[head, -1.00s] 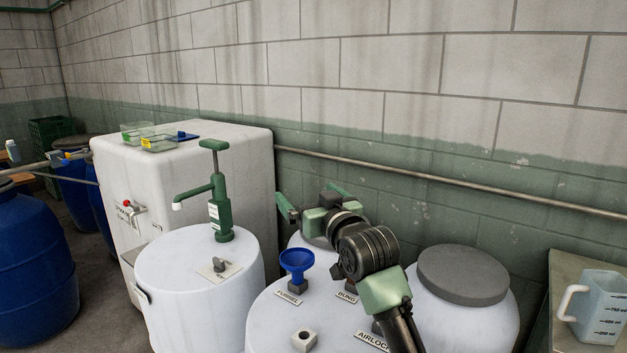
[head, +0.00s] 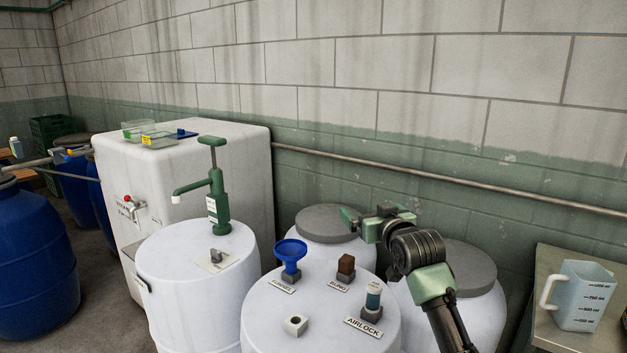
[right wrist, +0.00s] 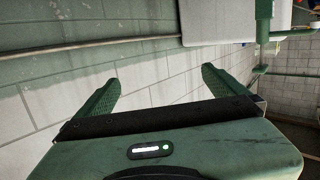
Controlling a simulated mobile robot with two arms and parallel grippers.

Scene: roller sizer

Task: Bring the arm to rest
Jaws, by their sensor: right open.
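My right gripper (head: 362,222) is in the head view, above the white drums at centre right. Its arm comes up from the lower right. In the right wrist view its two green fingers (right wrist: 155,95) stand wide apart with nothing between them but wall. In the head view, the gripper hides part of the grey-lidded drums behind it. My left gripper is not in view.
Left stands a drum with a green pump (head: 218,190). A measuring jug (head: 582,297) stands right. A pipe (head: 450,178) runs along the wall.

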